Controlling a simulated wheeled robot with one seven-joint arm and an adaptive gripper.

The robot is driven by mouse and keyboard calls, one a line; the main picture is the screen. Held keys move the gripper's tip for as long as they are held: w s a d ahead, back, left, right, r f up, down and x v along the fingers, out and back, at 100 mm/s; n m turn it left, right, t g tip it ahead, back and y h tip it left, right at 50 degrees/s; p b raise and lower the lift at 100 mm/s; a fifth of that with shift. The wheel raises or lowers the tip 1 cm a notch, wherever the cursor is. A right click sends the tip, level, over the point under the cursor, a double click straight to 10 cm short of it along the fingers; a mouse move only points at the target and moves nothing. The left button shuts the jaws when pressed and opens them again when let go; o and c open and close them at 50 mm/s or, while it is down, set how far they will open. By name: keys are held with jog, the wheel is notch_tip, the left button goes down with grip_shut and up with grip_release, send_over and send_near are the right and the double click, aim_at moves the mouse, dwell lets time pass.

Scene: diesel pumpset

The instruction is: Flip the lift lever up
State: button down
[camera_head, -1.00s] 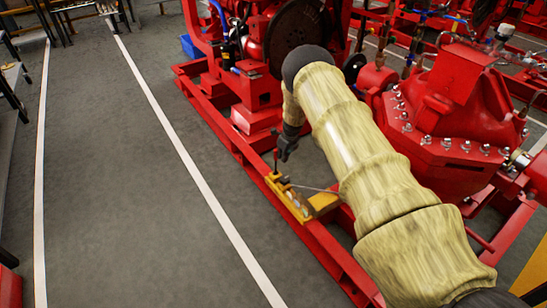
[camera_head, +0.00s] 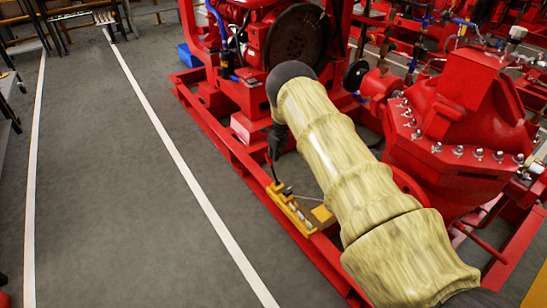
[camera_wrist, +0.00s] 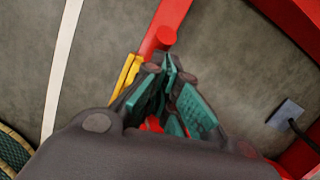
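In the wrist view, the teal-padded fingers (camera_wrist: 165,68) lie close together beside the yellow bracket (camera_wrist: 127,75). A bit of red shows between the fingers. I cannot tell whether they touch or grip the lever.
The red pumpset frame (camera_head: 215,135) runs diagonally below my arm. A red engine (camera_head: 258,38) stands behind, and a large red pump casing (camera_head: 455,125) stands to the right. Grey floor with a white line (camera_head: 183,165) is clear on the left.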

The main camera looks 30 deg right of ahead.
jog(key=shift+w+a, duration=0.15)
jog(key=shift+w, duration=0.4)
jog(key=shift+w, duration=0.1)
jog(key=shift+w+a, duration=0.1)
jog(key=shift+a, duration=0.25)
jog(key=shift+d, duration=0.15)
jog(key=shift+s+d+r+p, duration=0.1)
jog(key=shift+s+r+p, duration=0.2)
jog(key=shift+s+p, duration=0.15)
notch_tip(320, 180, up, 11)
jog(key=w+d+p, duration=0.1)
jog(key=w+p, duration=0.1)
jog(key=p, duration=0.1)
jog(key=shift+d+f, duration=0.1)
